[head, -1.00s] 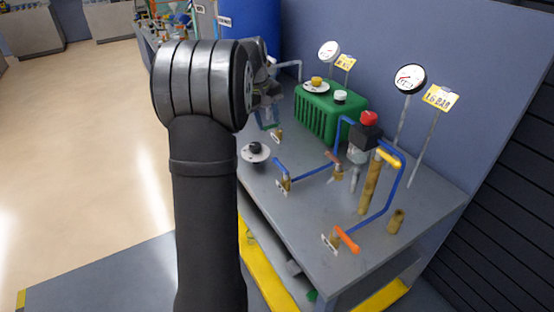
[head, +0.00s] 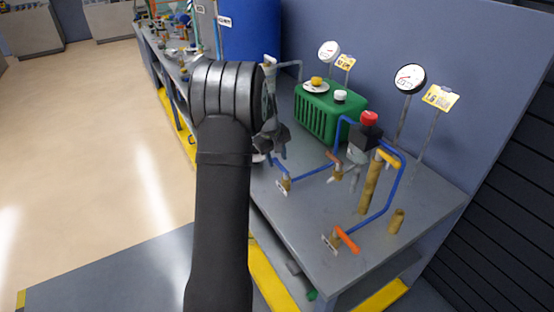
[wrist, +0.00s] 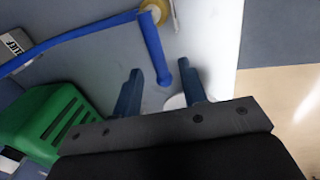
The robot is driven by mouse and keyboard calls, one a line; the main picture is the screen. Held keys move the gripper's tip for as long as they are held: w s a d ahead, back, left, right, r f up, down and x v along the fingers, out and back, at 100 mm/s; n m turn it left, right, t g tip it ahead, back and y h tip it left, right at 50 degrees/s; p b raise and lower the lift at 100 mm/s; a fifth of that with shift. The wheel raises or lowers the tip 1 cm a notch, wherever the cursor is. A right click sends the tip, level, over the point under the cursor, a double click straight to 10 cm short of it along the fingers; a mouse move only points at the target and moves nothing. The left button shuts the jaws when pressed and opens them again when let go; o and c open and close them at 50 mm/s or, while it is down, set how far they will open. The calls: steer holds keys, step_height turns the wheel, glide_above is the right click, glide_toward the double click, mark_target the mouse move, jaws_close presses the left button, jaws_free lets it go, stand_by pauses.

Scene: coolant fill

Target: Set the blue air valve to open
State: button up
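The blue air valve has a blue lever on a brass body (head: 284,184) with a small white plate, on the grey bench's front side. In the wrist view the lever (wrist: 154,48) runs from the brass part at the top down to between my fingertips. My gripper (head: 276,154) is just above the lever in the head view, fingers pointing down. In the wrist view my gripper (wrist: 162,88) is open, one finger on each side of the lever's end, with gaps visible. Whether the fingers are at the lever's height I cannot tell.
A green ribbed box (head: 322,108) stands behind the valve. A blue pipe (wrist: 75,35) runs leftward from the valve. An orange lever (head: 347,240), a red-topped fitting (head: 368,118) and gauges (head: 410,78) stand to the right. A white disc (wrist: 176,101) lies partly under my gripper.

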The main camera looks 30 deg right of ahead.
steer(key=shift+d+f, duration=0.1)
steer(key=shift+f, duration=0.5)
jaws_close()
